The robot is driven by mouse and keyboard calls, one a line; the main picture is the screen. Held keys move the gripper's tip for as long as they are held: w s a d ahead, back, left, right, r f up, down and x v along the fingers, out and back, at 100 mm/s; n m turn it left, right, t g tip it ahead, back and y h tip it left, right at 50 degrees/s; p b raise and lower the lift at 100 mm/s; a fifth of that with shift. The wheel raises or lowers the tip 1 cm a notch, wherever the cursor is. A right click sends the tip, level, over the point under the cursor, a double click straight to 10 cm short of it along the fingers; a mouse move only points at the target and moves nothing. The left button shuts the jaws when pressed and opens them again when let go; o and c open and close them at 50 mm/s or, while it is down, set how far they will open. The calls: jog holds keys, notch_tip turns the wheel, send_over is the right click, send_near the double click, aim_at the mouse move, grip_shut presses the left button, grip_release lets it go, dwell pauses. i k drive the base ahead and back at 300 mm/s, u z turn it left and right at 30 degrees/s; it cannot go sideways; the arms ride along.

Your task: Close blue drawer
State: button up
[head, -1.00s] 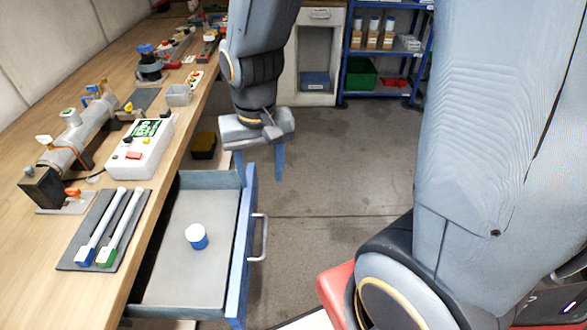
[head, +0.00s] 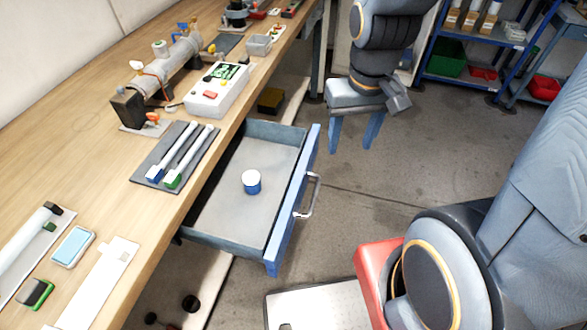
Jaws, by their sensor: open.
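The blue drawer (head: 293,208) is pulled well out from under the wooden bench, at the middle of the head view. Its blue front faces right and carries a silver bar handle (head: 313,196). A small white-and-blue cup or jar (head: 251,181) stands upright on the drawer's grey floor. My gripper (head: 351,149) points down with its two blue fingers apart, open and empty. In the picture it is up and to the right of the drawer's far front corner, apart from the drawer and its handle.
The wooden bench (head: 70,150) runs along the left, with a control box (head: 217,90) and a dark mat (head: 147,168) holding two white rods. Blue shelves (head: 470,80) stand at the back right. The floor (head: 375,185) right of the drawer is clear.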

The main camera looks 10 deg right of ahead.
aim_at(259, 227)
jog(key=u, duration=1.2)
jog(key=k, duration=0.35)
jog(key=z, duration=0.25)
